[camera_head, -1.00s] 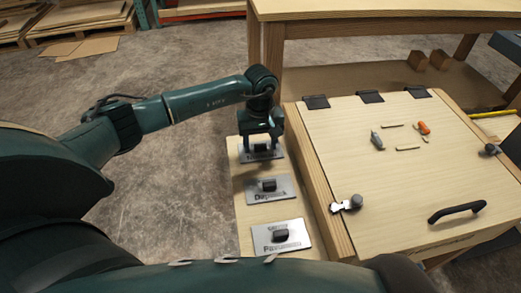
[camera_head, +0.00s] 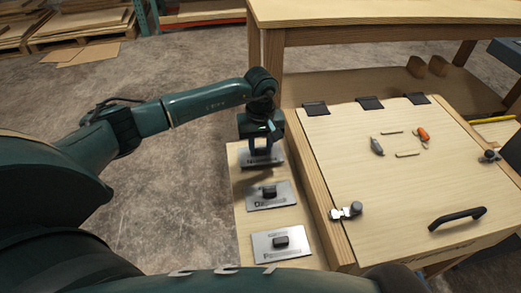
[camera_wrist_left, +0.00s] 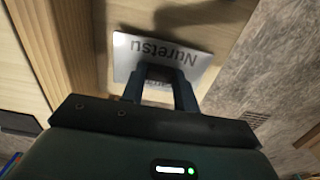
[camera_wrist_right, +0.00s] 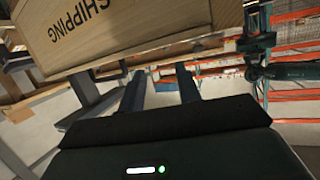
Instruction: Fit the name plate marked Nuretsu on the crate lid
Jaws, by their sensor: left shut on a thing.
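The Nuretsu name plate (camera_wrist_left: 150,54) is a silver plate with dark lettering. It lies on a narrow wooden board (camera_head: 240,225) left of the crate. It shows partly under my gripper in the head view (camera_head: 262,158). My left gripper (camera_head: 261,147) is over it, shut on its dark knob, which the fingers mostly hide; the left wrist view shows the fingers (camera_wrist_left: 160,88) at the plate. The plate seems to rest on the board. The crate lid (camera_head: 400,185) is pale wood and closed. My right gripper (camera_wrist_right: 162,88) is open and empty, beside a wooden side marked SHIPPING.
Two other knobbed plates (camera_head: 285,200) (camera_head: 265,246) lie on the board. The lid bears hinges (camera_head: 369,103), a latch (camera_head: 345,211), a black handle (camera_head: 457,219), a grey tool (camera_head: 377,146), an orange item (camera_head: 423,135) and two thin wooden strips (camera_head: 408,154).

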